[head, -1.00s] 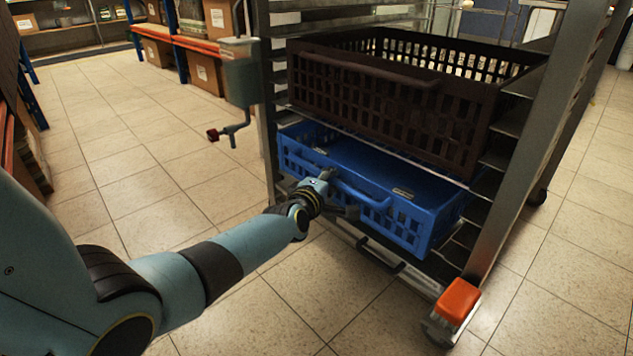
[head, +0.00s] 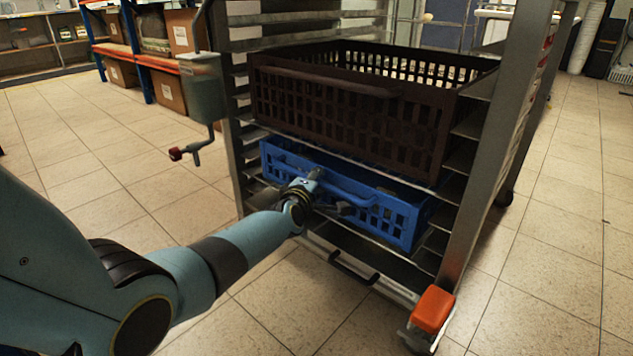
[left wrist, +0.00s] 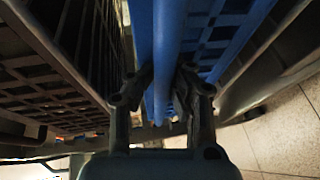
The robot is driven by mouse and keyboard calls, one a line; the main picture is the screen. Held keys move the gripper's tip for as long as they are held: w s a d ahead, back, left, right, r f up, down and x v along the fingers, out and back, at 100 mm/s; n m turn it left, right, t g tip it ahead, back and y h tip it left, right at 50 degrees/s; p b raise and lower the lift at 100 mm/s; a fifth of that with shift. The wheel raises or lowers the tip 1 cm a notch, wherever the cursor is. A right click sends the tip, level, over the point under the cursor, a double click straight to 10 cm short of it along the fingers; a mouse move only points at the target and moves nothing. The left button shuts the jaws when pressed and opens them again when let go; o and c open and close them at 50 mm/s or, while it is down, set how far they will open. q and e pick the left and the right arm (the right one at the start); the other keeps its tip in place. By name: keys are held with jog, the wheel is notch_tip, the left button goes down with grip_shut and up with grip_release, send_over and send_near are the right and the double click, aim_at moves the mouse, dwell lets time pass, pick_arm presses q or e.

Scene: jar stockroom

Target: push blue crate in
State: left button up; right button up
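The blue crate (head: 408,222) sits low in the metal rack, under a dark brown crate (head: 350,112). Its front, with slots and a blue handle (head: 350,192), faces me. My left gripper (head: 328,192) is at this handle. In the left wrist view the two fingers (left wrist: 165,78) lie on either side of the blue handle bar (left wrist: 168,35) and close in on it. The exact contact is dark and hard to see. Most of the crate's inside is hidden beneath the brown crate. My right gripper is not in view.
The rack has side rails, a right upright (head: 495,150) and an orange-topped foot (head: 432,310) by a caster. A grey box with a red-ended crank (head: 185,152) hangs at its left. Shelves with cardboard boxes (head: 168,90) stand behind. The tiled floor is clear on both sides.

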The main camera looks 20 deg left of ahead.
pick_arm(q)
jog(key=o, duration=0.4)
jog(key=shift+s, duration=0.15)
jog(key=v, duration=1.1)
jog(key=shift+s, duration=0.4)
